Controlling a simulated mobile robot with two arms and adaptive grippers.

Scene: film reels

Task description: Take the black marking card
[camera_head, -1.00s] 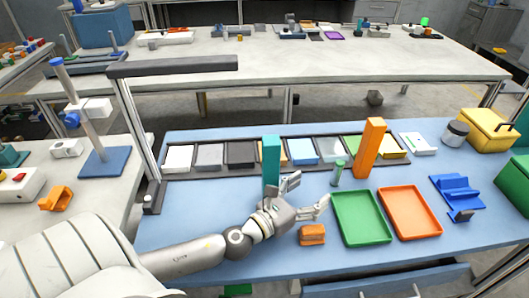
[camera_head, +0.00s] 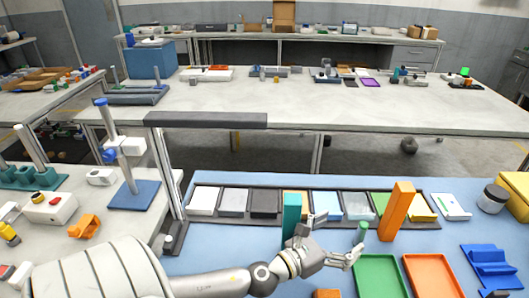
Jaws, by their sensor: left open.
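The black marking card (camera_head: 264,203) lies in the row of cards in the dark rack on the blue table, third from the left, between a grey card (camera_head: 233,203) and a yellowish one partly hidden by a teal block. My left gripper (camera_head: 337,240) is open and empty over the table, in front of the rack and to the right of the black card, apart from it. Its fingers point right, near the teal upright block (camera_head: 291,217) and a small green cylinder (camera_head: 361,233). My right gripper is not in view.
A tall orange block (camera_head: 396,211) stands before the rack's right part. A green tray (camera_head: 380,272) and an orange tray (camera_head: 433,272) lie at the front. A dark horizontal bar (camera_head: 206,120) on a post stands behind the rack's left end. The table left of the teal block is clear.

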